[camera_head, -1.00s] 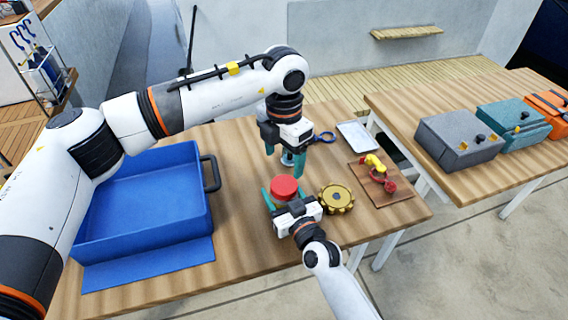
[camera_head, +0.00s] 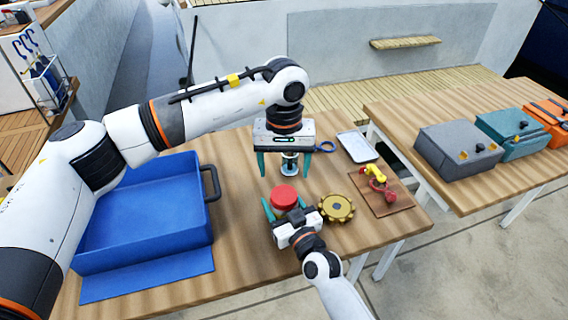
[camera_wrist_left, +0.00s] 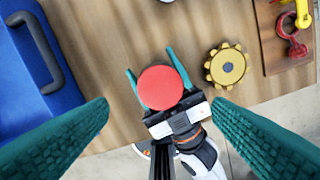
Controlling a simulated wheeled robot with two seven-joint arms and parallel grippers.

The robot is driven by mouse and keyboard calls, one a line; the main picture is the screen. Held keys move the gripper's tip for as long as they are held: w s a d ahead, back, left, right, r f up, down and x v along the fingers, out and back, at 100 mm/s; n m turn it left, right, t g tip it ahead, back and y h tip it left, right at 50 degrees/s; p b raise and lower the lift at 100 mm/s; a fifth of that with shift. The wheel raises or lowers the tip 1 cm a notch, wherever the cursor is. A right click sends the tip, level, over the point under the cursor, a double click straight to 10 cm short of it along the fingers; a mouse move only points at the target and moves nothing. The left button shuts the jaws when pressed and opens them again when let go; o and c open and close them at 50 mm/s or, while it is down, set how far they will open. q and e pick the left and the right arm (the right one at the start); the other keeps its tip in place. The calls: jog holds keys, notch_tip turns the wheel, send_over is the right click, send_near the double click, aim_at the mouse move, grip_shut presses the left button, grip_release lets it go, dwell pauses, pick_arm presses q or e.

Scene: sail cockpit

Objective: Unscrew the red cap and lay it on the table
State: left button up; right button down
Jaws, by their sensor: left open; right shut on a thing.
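The red cap (camera_head: 284,195) shows as a round red disc near the table's front edge, and it is also central in the left wrist view (camera_wrist_left: 160,87). What lies under the cap is mostly hidden. My right gripper (camera_head: 283,212) reaches in from the front with its teal fingers on either side, shut on the thing under the cap. My left gripper (camera_head: 297,172) hangs above and behind the cap, fingers pointing down, open and empty. In the left wrist view its fingers (camera_wrist_left: 160,115) are spread wide, with the cap between and below them. The wooden table (camera_head: 240,240) has bare space around.
A gold toothed wheel (camera_head: 337,208) lies right of the cap. A blue bin (camera_head: 145,250) fills the left. A small metallic item (camera_head: 289,163) stands behind the left fingers.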

aim_at(284, 194)
pick_arm(q)
jog(key=m, duration=0.4)
jog(key=shift+f+m, duration=0.25)
jog(key=shift+m, duration=0.35)
notch_tip(284, 194, down, 8)
jog(key=shift+r, duration=0.25)
jog(key=shift+c, duration=0.2)
pick_arm(e)
jog(key=shift+f, duration=0.1)
